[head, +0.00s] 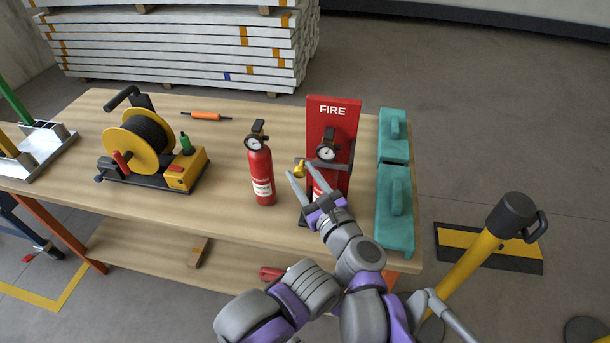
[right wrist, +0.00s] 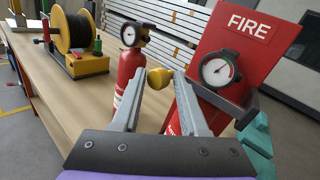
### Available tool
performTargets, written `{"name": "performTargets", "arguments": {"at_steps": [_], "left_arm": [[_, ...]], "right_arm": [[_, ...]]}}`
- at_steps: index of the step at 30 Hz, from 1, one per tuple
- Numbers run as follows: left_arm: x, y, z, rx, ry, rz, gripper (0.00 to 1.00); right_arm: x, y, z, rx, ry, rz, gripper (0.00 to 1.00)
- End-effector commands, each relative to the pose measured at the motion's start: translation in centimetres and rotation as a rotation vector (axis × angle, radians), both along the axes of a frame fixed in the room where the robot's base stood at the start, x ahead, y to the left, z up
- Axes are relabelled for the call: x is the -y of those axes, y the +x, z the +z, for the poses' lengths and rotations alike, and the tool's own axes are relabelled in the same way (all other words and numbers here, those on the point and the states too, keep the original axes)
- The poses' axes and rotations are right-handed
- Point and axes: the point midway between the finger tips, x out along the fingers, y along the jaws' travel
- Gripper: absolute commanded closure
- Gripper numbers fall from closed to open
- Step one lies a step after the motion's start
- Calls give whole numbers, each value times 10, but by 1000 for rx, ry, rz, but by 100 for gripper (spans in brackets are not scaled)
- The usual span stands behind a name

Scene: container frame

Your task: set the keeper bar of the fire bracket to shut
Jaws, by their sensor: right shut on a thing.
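The fire bracket (head: 341,110) is a red panel marked FIRE, standing on the table near its right end. A red extinguisher with a round gauge (head: 326,151) stands in it, its lower part partly hidden by my right arm. A small yellow knob (head: 299,169) sits at the bracket's left front; it also shows in the right wrist view (right wrist: 159,78). My right gripper (head: 300,174) is shut on this knob, with its fingertips on either side. My left gripper is not in view.
A second red extinguisher (head: 260,175) stands just left of the bracket. Teal cases (head: 394,215) lie close on its right. A yellow cable reel (head: 140,145) and an orange-handled tool (head: 206,116) are farther left. A yellow post (head: 470,262) stands right of the table.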

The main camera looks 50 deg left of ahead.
Motion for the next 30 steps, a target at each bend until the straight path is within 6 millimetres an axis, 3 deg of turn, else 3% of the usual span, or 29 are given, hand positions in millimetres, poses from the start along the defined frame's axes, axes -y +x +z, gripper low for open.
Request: {"name": "performTargets", "arguments": {"at_steps": [1, 9, 10, 13, 23, 26, 30], "left_arm": [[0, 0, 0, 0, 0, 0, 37], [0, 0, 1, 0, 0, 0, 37], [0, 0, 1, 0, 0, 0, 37], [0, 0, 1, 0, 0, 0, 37], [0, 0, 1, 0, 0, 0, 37], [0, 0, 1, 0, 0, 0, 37], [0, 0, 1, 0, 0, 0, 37]], "right_arm": [[-7, -5, 4, 2, 7, 22, 100], [-8, -5, 5, 0, 7, 22, 100], [-8, -5, 5, 0, 7, 22, 53], [-8, -5, 5, 0, 8, 22, 37], [-6, -5, 5, 0, 8, 21, 37], [3, -7, 5, 0, 8, 20, 37], [29, -13, 4, 0, 8, 15, 37]]}}
